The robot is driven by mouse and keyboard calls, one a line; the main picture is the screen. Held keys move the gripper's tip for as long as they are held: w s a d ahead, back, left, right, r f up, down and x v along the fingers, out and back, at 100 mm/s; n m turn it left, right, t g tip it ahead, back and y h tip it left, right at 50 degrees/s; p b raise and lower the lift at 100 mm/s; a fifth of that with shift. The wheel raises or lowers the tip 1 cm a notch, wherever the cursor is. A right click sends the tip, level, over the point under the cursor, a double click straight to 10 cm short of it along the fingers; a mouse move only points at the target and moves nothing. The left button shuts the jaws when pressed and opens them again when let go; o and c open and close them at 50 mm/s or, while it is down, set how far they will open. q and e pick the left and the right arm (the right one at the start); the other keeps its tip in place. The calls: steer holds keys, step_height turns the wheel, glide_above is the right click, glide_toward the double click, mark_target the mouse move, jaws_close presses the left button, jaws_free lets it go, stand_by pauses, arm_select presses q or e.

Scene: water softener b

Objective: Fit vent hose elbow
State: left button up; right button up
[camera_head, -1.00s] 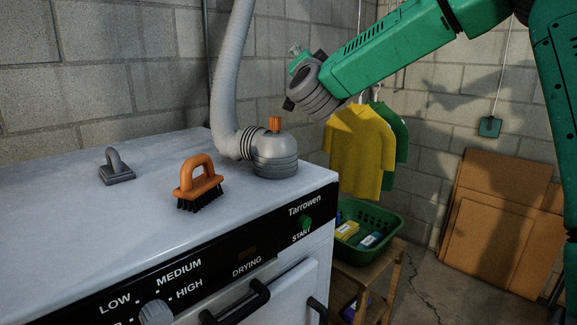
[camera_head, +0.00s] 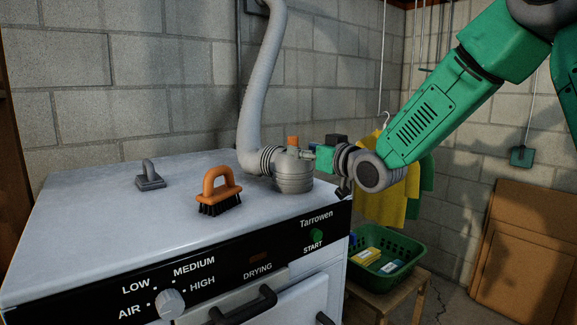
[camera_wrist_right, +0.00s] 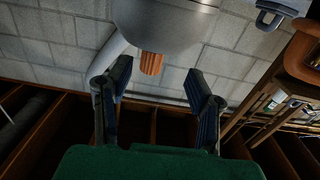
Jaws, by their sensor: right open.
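The grey vent hose elbow (camera_head: 293,173) stands upright at the right end of the dryer top (camera_head: 110,230). An orange knob (camera_head: 293,142) sticks up from it. My right gripper (camera_head: 308,153) is at the elbow's right side, near knob height. In the right wrist view its two dark fingers (camera_wrist_right: 160,78) are apart and empty, with the orange knob (camera_wrist_right: 151,63) lined up between their tips. Contact cannot be told. My left gripper is out of view.
An orange-handled brush (camera_head: 218,191) and a small grey handled tool (camera_head: 149,175) lie on the dryer top, left of the elbow. A green basket (camera_head: 390,255) on a wooden stool stands right of the dryer. Yellow and green shirts (camera_head: 385,200) hang behind my right arm.

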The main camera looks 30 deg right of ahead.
mark_target(296, 143)
steer(key=w, duration=0.2)
steer(key=w+p, duration=0.1)
steer(key=w+d, duration=0.1)
steer(key=w, duration=0.1)
steer(key=shift+w+r, duration=0.3)
steer(key=shift+w+a, duration=0.1)
steer(key=shift+w, duration=0.3)
steer(key=shift+s+a+r, duration=0.1)
steer(key=shift+s+a, duration=0.05)
steer(key=shift+c, duration=0.4)
jaws_close()
